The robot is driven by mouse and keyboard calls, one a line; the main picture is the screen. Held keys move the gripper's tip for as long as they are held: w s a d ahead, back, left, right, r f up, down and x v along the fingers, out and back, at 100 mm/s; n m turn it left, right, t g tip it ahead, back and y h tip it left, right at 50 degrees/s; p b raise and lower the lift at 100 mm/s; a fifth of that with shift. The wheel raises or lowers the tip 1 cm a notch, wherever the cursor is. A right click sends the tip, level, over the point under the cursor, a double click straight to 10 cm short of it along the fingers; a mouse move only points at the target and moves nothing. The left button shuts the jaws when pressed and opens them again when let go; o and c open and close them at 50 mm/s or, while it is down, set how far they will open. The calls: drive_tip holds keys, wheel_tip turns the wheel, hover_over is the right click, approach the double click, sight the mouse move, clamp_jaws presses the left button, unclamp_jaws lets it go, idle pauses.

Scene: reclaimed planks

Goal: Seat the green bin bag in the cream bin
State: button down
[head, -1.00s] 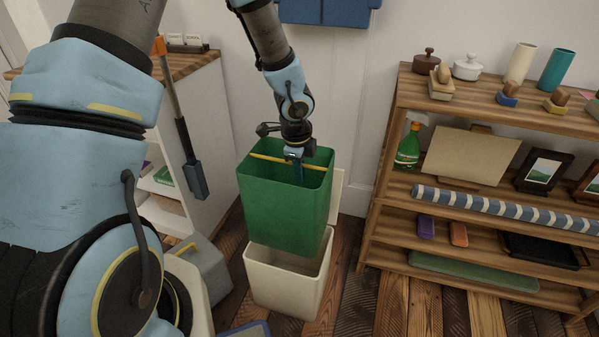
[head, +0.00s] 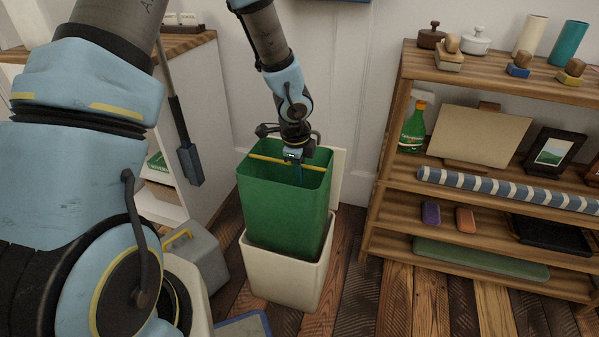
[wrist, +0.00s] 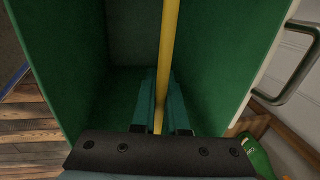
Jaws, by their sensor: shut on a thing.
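The green bin bag (head: 285,210) is box-shaped, open at the top, with a yellow bar (head: 270,162) across its mouth. My gripper (head: 297,172) is shut on the yellow bar; in the wrist view, the teal fingers (wrist: 160,105) close on both sides of this bar (wrist: 167,60). The cream bin (head: 285,273) stands on the floor directly below. The bag's lower part is inside the bin's mouth, and much of the bag stands above the rim. The bag's bottom is hidden inside the bin. The bag looks roughly upright.
A wooden shelf unit (head: 480,190) with several items stands to the right. A white cabinet (head: 195,130) with a hanging blue-headed tool (head: 190,165) is on the left. A grey box (head: 195,260) sits on the floor left of the bin. Plank floor shows right of the bin.

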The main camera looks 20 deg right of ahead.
wheel_tip(320, 180, down, 25)
drive_tip(key=b, duration=2.1)
idle(0.3)
drive_tip(key=shift+f, duration=0.1)
drive_tip(key=c, duration=0.9)
unclamp_jaws()
drive_tip(key=shift+o, duration=0.2)
drive_tip(key=r+p, duration=0.2)
drive_tip(key=r, duration=0.1)
drive_tip(key=s+a+r+p, duration=0.1)
drive_tip(key=r, duration=0.3)
drive_tip(key=r+p, duration=0.2)
drive_tip(key=r, duration=0.1)
drive_tip(key=shift+s+a+r+p, duration=0.15)
drive_tip(key=shift+s+r+p, duration=0.15)
